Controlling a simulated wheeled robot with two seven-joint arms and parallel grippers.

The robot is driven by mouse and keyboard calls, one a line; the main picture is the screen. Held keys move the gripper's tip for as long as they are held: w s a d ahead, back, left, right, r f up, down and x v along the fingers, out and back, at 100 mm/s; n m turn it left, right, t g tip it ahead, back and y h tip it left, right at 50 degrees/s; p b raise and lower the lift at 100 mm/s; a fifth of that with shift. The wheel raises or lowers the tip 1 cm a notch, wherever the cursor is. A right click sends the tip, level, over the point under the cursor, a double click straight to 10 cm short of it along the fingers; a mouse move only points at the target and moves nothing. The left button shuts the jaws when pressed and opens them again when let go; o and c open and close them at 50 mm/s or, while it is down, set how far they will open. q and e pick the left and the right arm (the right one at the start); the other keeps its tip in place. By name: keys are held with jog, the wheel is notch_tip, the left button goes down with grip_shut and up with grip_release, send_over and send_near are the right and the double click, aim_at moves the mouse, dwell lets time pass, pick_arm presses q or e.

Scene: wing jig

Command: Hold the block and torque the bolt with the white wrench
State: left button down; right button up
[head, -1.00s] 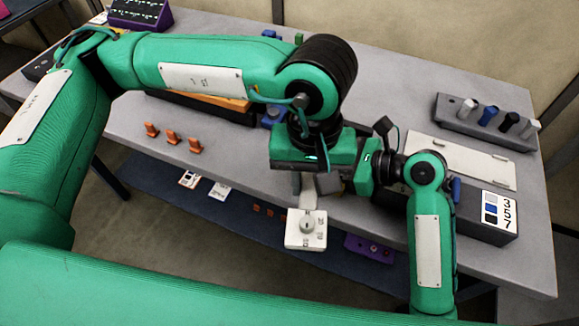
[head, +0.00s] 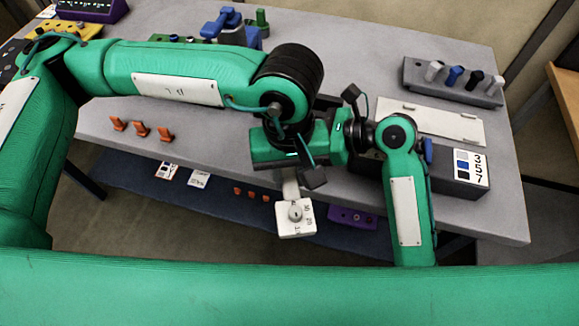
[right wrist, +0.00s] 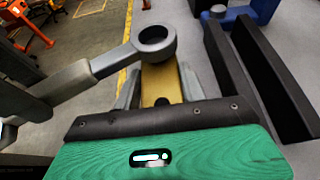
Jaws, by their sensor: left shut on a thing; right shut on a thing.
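In the right wrist view a wrench's grey ring end (right wrist: 152,41) shows above my right gripper (right wrist: 160,88), with a pale shaft running left. My right gripper is shut on a gold-coloured block (right wrist: 159,80), with the ring over its far end. A small dark round spot is on the block. I cannot tell whether it is the bolt, or whether the ring sits on a bolt.
On the grey bench, a rack (head: 452,83) with several coloured pegs stands back right. A white panel (head: 432,122) and dark box (head: 455,175) marked 357 lie in front. Orange clips (head: 141,129) sit front left. A lower shelf (head: 215,199) holds cards and a purple piece (head: 352,217).

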pick_arm(q)
jog(key=shift+f, duration=0.1)
dwell(0.6)
jog(key=shift+f, duration=0.65)
jog(key=shift+s+a+f+m, duration=0.1)
jog(key=shift+a+m, duration=0.55)
jog(key=shift+a, duration=0.05)
jog(key=shift+s+a+f+m, duration=0.1)
jog(key=shift+a+m, duration=0.55)
jog(key=shift+w+a+r+m, duration=0.1)
jog(key=shift+w+a+m, duration=0.05)
jog(key=shift+a+m, duration=0.5)
jog(key=shift+w+a+m, duration=0.15)
jog(key=shift+a+m, duration=0.4)
jog(key=shift+a, duration=0.1)
jog(key=shift+w+a+m, duration=0.1)
jog(key=shift+a+m, duration=0.2)
jog(key=shift+a, duration=0.15)
